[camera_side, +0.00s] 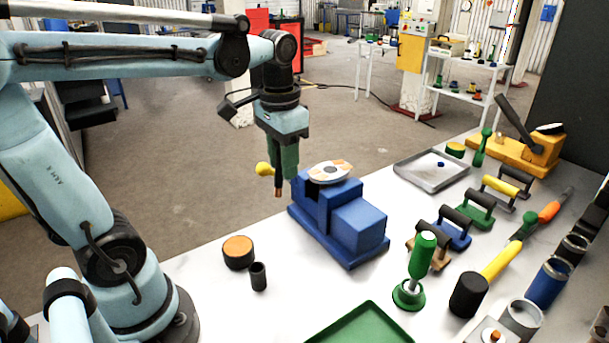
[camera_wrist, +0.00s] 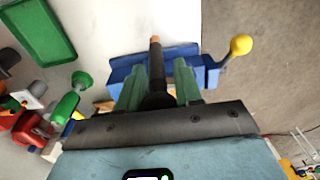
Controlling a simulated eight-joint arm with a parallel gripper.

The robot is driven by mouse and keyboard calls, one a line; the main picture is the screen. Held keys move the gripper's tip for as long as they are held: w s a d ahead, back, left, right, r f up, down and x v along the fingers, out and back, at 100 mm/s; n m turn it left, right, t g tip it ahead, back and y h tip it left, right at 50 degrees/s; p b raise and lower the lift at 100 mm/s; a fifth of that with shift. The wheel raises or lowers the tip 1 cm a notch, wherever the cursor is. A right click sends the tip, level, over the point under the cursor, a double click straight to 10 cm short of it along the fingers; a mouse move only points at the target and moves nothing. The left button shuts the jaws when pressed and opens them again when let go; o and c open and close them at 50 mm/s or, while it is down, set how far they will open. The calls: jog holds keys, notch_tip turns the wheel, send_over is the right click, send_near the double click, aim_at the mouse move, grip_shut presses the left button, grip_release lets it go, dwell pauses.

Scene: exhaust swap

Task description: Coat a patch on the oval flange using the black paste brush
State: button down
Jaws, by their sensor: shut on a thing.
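The oval flange (camera_side: 330,172) is pale grey with orange-tan patches and lies on top of the blue vise (camera_side: 352,222). My gripper (camera_side: 282,178), with green fingers, is shut on the black paste brush (camera_wrist: 157,72) and holds it tip down. The brush's copper-coloured tip (camera_side: 278,192) shows below the fingers, left of the flange and apart from it in the side view. In the wrist view the gripper and brush hide most of the flange. The blue vise also shows there (camera_wrist: 212,72).
The vise handle's yellow knob (camera_side: 264,169) is close to my gripper. A black tin with an orange top (camera_side: 238,247) and a small black cup (camera_side: 258,277) stand front left. A green tray (camera_side: 360,326), stamps, a mallet (camera_side: 485,277) and a grey tray (camera_side: 430,170) occupy the right.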

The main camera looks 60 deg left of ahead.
jog(key=shift+f, duration=0.15)
jog(key=shift+w, duration=0.1)
jog(key=shift+w+f, duration=0.15)
jog(key=shift+w, duration=0.85)
jog(key=shift+w+f, duration=0.15)
jog(key=shift+w, duration=0.9)
jog(key=shift+w+f, duration=0.15)
jog(key=shift+w, duration=0.9)
jog(key=shift+w, duration=0.15)
jog(key=shift+w+f, duration=0.15)
jog(key=shift+w, duration=0.85)
